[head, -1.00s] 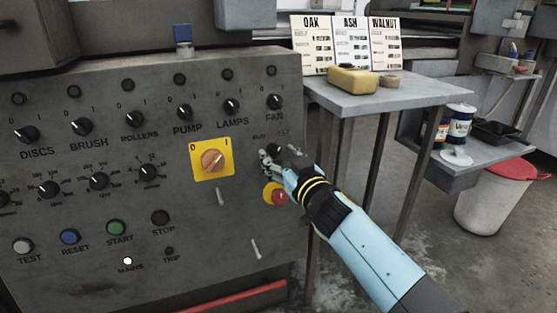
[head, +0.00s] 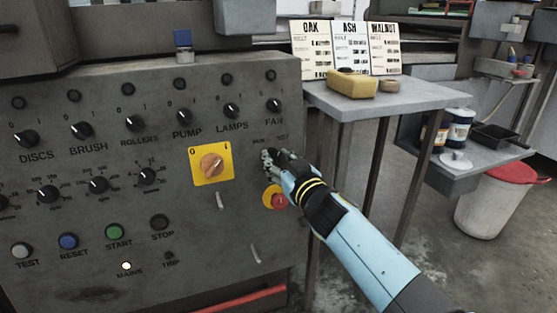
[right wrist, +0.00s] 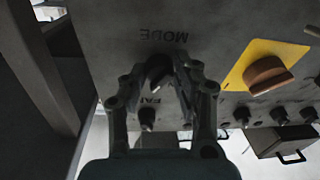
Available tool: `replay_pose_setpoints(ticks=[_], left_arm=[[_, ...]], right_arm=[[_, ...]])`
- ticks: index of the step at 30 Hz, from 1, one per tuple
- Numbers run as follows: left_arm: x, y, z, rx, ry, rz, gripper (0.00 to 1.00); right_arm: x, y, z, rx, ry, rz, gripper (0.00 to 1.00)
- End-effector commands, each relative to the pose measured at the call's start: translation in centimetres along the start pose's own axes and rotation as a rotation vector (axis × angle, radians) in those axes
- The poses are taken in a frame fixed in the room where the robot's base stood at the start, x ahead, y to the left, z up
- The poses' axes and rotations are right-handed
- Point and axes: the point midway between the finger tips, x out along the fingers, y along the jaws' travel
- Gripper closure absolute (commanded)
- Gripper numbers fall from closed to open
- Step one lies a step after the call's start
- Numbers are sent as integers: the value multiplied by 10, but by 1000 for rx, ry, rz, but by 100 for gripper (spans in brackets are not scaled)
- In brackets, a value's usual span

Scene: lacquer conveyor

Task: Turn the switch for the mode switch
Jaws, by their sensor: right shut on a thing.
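The mode switch (right wrist: 158,72) is a dark knob under the MODE lettering, which appears upside down in the right wrist view. My right gripper (right wrist: 166,78) has its two fingers on either side of this knob and is shut on it. In the head view my right gripper (head: 268,158) reaches the right side of the grey control panel (head: 120,200), below the FAN knob (head: 274,104). There the gripper hides most of the mode switch, so I cannot read its pointer. My left gripper is in neither view.
A yellow plate with an orange rotary switch (head: 211,166) is left of my gripper. A red emergency button (head: 280,201) is just below it. A grey table (head: 390,98) with a yellow sponge (head: 351,83) and wood cards stands right of the panel.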

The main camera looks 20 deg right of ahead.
Motion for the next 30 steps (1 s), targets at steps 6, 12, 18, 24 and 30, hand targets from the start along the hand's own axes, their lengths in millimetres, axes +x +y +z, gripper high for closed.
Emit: replay_pose_setpoints(ticks=[6,12,18,24,30], left_arm=[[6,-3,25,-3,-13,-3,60],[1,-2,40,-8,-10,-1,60],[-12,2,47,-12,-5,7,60],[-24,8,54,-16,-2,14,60],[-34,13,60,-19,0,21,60]], right_arm=[[0,1,-3,-73,-4,-14,100],[0,3,-5,-213,-12,-40,100],[0,4,-7,-395,-23,-76,100],[0,5,-7,-582,-34,-111,100],[1,5,-7,-752,-43,-145,100]])
